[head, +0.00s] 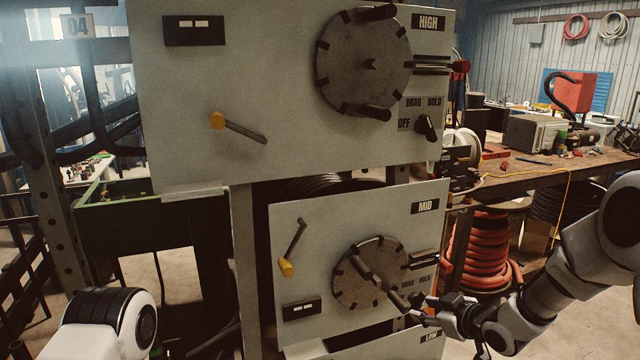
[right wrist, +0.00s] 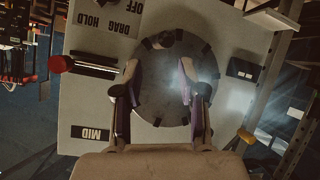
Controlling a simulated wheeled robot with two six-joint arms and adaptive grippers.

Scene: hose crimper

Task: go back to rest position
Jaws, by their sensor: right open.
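My right gripper (head: 424,308) is at the right edge of the MID panel (head: 300,230), in front of its dark round disc (head: 350,284). In the right wrist view, the open right gripper (right wrist: 159,76) has its two fingers spread before the disc (right wrist: 158,105), with nothing visible between the tips. Whether a finger touches the disc or its handles cannot be told. A disc handle (right wrist: 163,40) shows beyond the fingers. My left gripper is out of view; only part of my left arm shows at lower left in the head view.
The HIGH panel (head: 280,90) above carries a large disc (head: 362,62), a selector knob (head: 427,127) and a yellow-tipped lever (head: 238,127). A yellow-tipped lever (head: 292,248) is on the MID panel. A workbench (head: 540,172) and coiled red hose (head: 485,250) stand at right.

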